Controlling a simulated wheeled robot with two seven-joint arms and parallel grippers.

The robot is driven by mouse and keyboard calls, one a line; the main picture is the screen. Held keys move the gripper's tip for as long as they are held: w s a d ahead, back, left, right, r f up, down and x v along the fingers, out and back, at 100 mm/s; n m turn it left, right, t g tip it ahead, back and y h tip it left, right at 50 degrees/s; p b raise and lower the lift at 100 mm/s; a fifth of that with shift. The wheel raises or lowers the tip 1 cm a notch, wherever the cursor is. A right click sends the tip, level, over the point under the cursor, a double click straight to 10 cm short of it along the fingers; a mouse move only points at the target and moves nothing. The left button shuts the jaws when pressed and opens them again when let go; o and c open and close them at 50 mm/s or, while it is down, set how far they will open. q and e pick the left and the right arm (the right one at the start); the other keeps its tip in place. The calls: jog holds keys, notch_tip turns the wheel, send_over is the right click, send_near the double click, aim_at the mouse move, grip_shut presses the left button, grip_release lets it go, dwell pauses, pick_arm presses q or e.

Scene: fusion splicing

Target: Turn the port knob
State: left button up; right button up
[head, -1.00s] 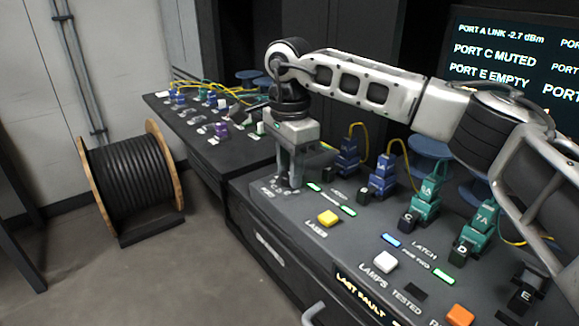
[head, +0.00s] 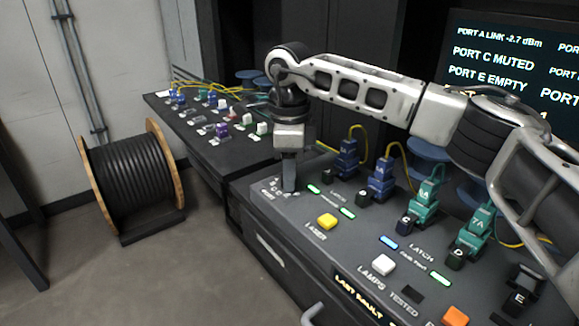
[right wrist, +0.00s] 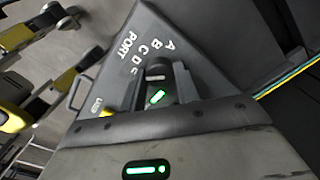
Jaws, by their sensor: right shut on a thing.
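My right gripper (head: 289,186) points straight down at the back left corner of the dark console (head: 290,240), over the PORT dial, with its fingers edge-on in the head view. It is shut on the port knob, which is mostly hidden by the fingers. In the right wrist view, part of the grey port knob (right wrist: 157,72) shows between the fingers, near the printed word PORT and the letters A, B, C, D around it. I cannot tell which letter the knob points to. My left gripper is not in view.
A yellow LASER button (head: 327,221), a white LAMPS button (head: 383,264) and an orange button (head: 455,316) stand on the console. Blue and teal connectors with yellow cables line its back, including a teal one (head: 427,205). A cable reel (head: 135,185) stands on the floor at left.

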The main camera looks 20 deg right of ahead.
jog(key=m, duration=0.5)
jog(key=shift+r+m+p, duration=0.1)
jog(key=shift+m+p, duration=0.2)
jog(key=m, duration=0.5)
jog(key=shift+m, duration=0.4)
jog(key=o, duration=1)
notch_tip(320, 180, up, 16)
jog(key=shift+f+p, duration=0.1)
jog(key=shift+p, duration=0.2)
